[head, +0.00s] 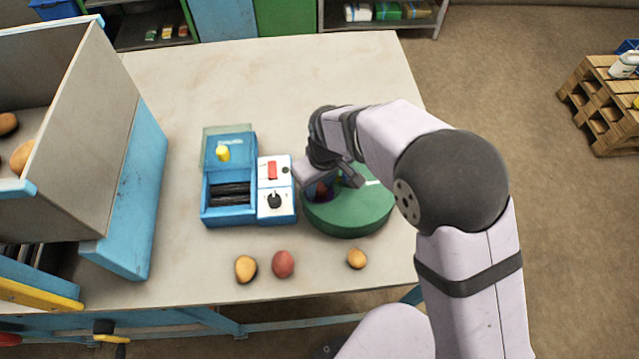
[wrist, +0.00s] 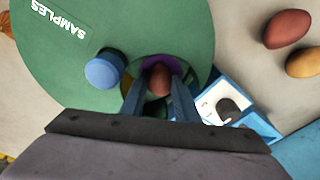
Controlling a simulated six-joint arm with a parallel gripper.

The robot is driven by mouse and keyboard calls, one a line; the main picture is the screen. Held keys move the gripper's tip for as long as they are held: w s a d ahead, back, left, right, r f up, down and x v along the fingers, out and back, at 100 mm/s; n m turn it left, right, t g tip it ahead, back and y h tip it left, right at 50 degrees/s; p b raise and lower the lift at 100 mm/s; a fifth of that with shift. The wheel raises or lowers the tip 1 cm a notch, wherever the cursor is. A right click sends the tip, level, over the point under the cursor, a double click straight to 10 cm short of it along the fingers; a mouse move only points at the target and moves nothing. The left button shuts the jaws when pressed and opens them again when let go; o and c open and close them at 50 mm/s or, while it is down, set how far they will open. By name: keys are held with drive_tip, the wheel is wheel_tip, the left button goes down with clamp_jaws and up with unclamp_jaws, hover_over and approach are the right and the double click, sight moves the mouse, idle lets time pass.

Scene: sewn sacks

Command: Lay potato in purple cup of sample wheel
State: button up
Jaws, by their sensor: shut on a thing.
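The green sample wheel (head: 362,212) lies on the table and carries a white SAMPLES label in the wrist view (wrist: 62,18). My gripper (wrist: 158,88) is over the wheel's left part in the head view. It is shut on a reddish-brown potato (wrist: 159,78), held between its two fingers. The purple cup (wrist: 176,64) shows as a rim around the potato in the wrist view. The potato appears over or inside the cup; its depth and underside cannot be told. In the head view my gripper partly hides the cup and potato.
A blue machine (head: 229,212) with a white control panel (head: 276,172) stands left of the wheel. A blue cylinder (wrist: 103,70) rises beside the purple cup. Loose potatoes lie in front: yellow (head: 245,268), red (head: 283,264), small yellow (head: 356,258). A grey-walled bin (head: 75,100) stands far left.

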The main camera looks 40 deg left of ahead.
drive_tip(key=shift+f, duration=0.15)
drive_tip(key=o, duration=0.8)
drive_tip(key=shift+c, duration=0.2)
